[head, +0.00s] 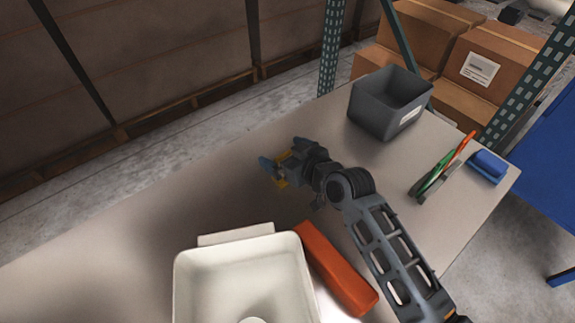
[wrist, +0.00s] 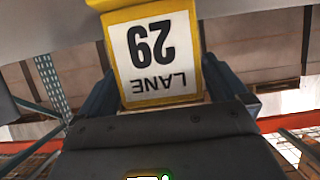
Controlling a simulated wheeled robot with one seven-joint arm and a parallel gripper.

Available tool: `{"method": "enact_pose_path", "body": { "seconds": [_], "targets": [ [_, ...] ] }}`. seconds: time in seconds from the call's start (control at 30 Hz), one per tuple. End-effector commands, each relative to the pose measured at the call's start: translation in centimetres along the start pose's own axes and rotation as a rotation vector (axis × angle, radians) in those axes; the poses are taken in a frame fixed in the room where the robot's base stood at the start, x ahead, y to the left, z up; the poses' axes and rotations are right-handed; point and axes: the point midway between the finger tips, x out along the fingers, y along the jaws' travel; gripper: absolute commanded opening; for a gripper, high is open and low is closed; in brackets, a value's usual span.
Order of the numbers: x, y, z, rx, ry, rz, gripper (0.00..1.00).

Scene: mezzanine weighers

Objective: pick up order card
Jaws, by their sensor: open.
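The order card (wrist: 158,65) is a white card in a yellow frame, printed "LANE 29", and it appears upside down in the wrist view. It fills the space between the two dark fingers of my open gripper (head: 281,163). Whether either finger touches the card cannot be told.
A white bin (head: 183,270) and an orange box (head: 335,268) stand at the front. A grey bin (head: 372,110), pens or tools (head: 440,170) and a blue block (head: 488,165) are at the right. The table's left stretch is clear.

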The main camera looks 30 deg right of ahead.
Motion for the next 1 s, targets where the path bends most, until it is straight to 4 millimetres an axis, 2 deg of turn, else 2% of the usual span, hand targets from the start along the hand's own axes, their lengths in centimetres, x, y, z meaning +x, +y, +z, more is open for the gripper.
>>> {"method": "enact_pose_path", "body": {
  "seconds": [0.3,0.8,1.0],
  "targets": [
    [0.64,-0.03,0.03,0.000,0.000,-0.001,1.00],
    [0.61,-0.03,0.02,0.000,0.000,0.000,0.54],
    [0.60,-0.03,-0.01,0.000,0.001,0.000,0.53]
  ]
}}
